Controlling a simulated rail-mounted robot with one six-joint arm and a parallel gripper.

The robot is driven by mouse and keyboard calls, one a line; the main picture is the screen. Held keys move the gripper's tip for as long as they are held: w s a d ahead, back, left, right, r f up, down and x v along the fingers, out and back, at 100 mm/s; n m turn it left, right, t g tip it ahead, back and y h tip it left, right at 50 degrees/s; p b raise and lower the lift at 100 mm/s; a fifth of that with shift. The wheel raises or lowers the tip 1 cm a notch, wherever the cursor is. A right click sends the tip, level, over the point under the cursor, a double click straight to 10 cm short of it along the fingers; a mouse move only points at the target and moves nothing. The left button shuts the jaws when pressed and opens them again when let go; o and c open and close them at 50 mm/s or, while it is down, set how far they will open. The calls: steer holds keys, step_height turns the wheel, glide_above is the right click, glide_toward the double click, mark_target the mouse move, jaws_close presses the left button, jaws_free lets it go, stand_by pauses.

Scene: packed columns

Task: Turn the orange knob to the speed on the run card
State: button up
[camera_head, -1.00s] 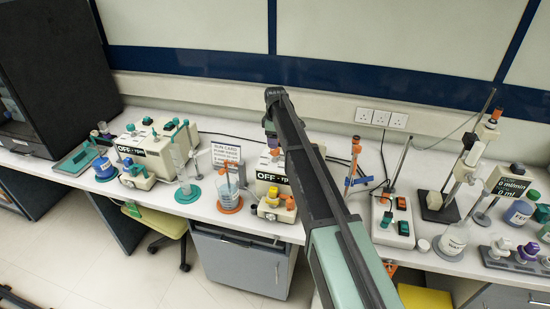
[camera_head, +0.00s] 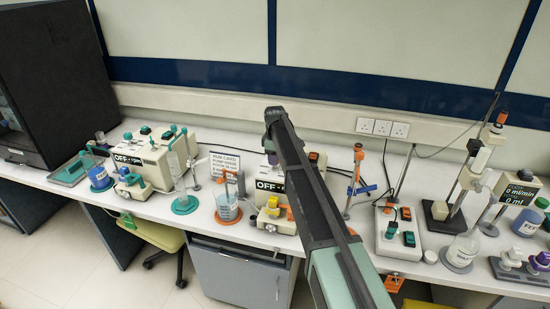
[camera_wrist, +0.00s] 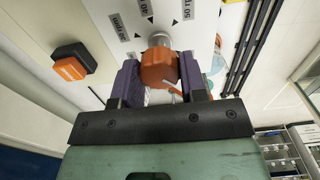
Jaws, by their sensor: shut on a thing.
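The orange knob (camera_wrist: 158,68) sits between the two purple fingers of my gripper (camera_wrist: 159,74) in the wrist view, and the fingers are shut on it. Printed speeds ring it on the pale panel: 30 rpm, 40 and 50 rpm, with small black triangles. I cannot tell which mark the knob points to. In the head view my arm hides the knob and much of the pump (camera_head: 268,185), whose display reads OFF. The run card (camera_head: 224,163) stands left of that pump; its small text is hard to read.
An orange push button (camera_wrist: 72,66) is on the panel beside the knob. A beaker on an orange base (camera_head: 227,208) and a cylinder on a teal base (camera_head: 184,205) stand at the front. Another pump (camera_head: 128,158) is at left, a hotplate (camera_head: 397,238) at right.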

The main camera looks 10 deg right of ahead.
steer(key=m, duration=2.1)
stand_by(0.3)
steer(key=shift+m, duration=0.3)
steer(key=o, duration=0.9)
